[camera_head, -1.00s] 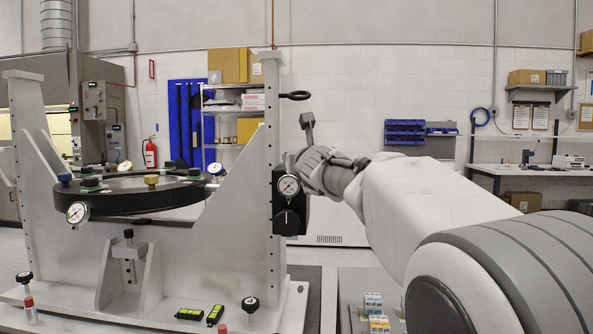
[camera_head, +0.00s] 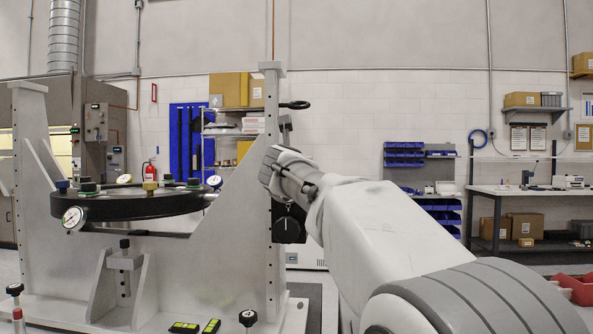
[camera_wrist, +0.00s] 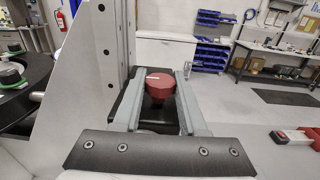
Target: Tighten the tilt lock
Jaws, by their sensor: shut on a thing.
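The mirror fixture's white upright (camera_head: 271,120) stands in the middle of the head view. The round mirror cell (camera_head: 135,203) with its black ring is level at the left. My gripper (camera_wrist: 160,93) is shut on a red knob (camera_wrist: 160,82), a finger on either side, in the wrist view. The knob has a white line on its top and sits at a black housing (camera_wrist: 125,106). In the head view my gripper (camera_head: 270,167) is at the upright's right side and hides the knob.
A ring-ended black pin (camera_head: 294,105) sticks out of the upright above my gripper. Gauges (camera_head: 74,218) sit on the mirror cell's rim. Black knobs (camera_head: 248,317) stand on the base. A workbench (camera_head: 520,190) is far right, with open floor before it.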

